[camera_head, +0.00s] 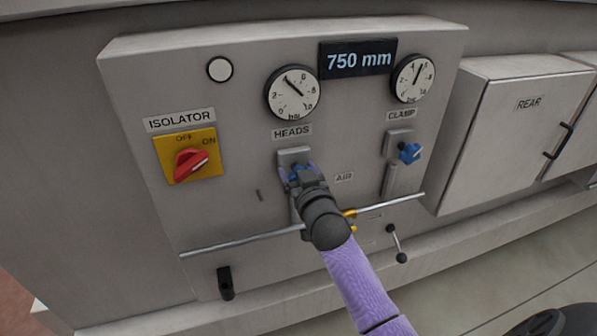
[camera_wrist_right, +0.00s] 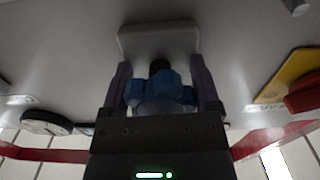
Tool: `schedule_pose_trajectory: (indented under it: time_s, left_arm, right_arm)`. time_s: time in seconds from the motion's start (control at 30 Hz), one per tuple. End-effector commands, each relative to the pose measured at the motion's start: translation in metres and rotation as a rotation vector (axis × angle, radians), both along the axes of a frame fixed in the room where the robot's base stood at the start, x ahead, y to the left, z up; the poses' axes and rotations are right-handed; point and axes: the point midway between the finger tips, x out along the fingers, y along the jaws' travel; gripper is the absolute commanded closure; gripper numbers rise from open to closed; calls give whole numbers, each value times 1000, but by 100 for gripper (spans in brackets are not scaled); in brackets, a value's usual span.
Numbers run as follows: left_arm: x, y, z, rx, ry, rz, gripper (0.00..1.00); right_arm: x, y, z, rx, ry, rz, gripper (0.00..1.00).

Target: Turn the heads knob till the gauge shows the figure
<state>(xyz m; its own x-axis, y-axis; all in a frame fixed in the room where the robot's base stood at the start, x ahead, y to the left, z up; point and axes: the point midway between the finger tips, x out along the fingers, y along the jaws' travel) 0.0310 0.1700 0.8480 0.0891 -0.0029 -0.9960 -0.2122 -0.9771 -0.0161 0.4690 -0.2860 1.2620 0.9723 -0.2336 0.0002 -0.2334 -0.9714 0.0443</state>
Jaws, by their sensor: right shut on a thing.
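The heads knob (camera_wrist_right: 160,88) is blue, under the HEADS label (camera_head: 292,131) on the grey panel. My right gripper (camera_head: 298,176) is shut on it, with one finger on each side, as the right wrist view shows (camera_wrist_right: 163,88). In the head view the gripper covers most of the knob. The heads gauge (camera_head: 293,93) is a white round dial above the label, its black needle pointing up and left. The display (camera_head: 358,59) reads 750 mm. My left gripper is out of view.
A clamp gauge (camera_head: 412,79) and a blue clamp knob (camera_head: 409,153) are to the right. A red isolator switch (camera_head: 191,163) on a yellow plate is to the left. A metal rail (camera_head: 230,244) crosses the panel below, close to my right wrist. A REAR cabinet (camera_head: 500,120) stands at right.

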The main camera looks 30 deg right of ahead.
Motion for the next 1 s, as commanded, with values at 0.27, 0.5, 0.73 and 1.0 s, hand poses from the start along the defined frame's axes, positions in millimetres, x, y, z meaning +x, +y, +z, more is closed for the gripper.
schedule_pose_trajectory:
  time_s: [0.27,0.5,0.73,1.0]
  left_arm:
    - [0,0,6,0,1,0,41]
    - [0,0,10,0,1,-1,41]
    - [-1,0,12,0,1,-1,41]
    - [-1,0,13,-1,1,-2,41]
  right_arm:
    - [0,0,1,-177,44,1,79]
    - [0,-1,1,-378,92,0,79]
    - [0,-2,0,-542,131,0,79]
    - [0,-2,0,-668,162,1,79]
